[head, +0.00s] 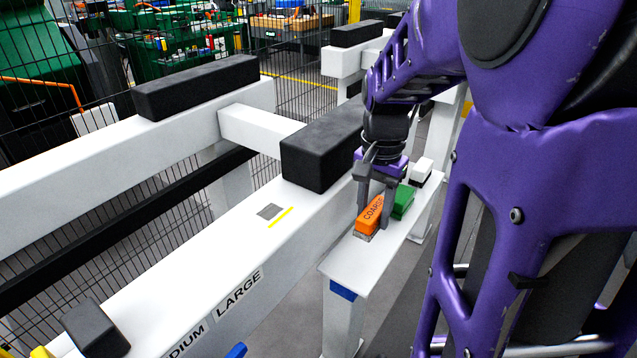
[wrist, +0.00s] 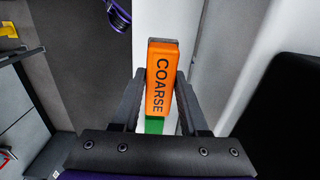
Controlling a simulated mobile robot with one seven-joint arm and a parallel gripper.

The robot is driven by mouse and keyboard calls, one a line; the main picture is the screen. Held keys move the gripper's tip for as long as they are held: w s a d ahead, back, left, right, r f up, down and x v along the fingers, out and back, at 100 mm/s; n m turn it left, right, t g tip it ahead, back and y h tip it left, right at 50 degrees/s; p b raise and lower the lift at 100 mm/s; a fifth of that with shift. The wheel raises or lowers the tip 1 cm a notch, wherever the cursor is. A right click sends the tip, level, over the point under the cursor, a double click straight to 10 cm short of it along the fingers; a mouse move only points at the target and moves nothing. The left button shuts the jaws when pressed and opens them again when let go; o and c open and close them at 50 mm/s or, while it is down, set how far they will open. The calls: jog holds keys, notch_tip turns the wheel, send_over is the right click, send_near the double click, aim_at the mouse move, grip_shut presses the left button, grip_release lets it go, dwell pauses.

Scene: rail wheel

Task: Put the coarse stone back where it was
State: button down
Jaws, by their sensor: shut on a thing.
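The coarse stone (head: 370,214) is an orange block marked COARSE, with a grey lower part, at the near end of a narrow white shelf (head: 349,262). In the wrist view the coarse stone (wrist: 161,80) lies between the two fingers. My gripper (head: 375,198) points down and is shut on it; the gripper also shows in the wrist view (wrist: 160,88). The stone is at or just above the shelf top; I cannot tell whether it touches. A green block (head: 403,201) sits right behind it and shows partly in the wrist view (wrist: 154,125).
A white block with a dark base (head: 422,167) stands farther along the shelf. Left of the shelf runs a white beam (head: 205,285) labelled LARGE, with a black pad (head: 320,150), a small grey patch (head: 270,211) and a yellow strip (head: 281,217). Wire fencing stands behind.

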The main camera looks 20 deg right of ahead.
aim_at(368, 249)
jog(key=shift+f+b, duration=0.6)
jog(key=shift+f, duration=2.45)
jog(key=shift+f, duration=0.15)
jog(key=shift+c, duration=2.2)
grip_release()
notch_tip(368, 249, up, 12)
jog(key=shift+r+p, duration=0.2)
jog(key=shift+p, duration=1.05)
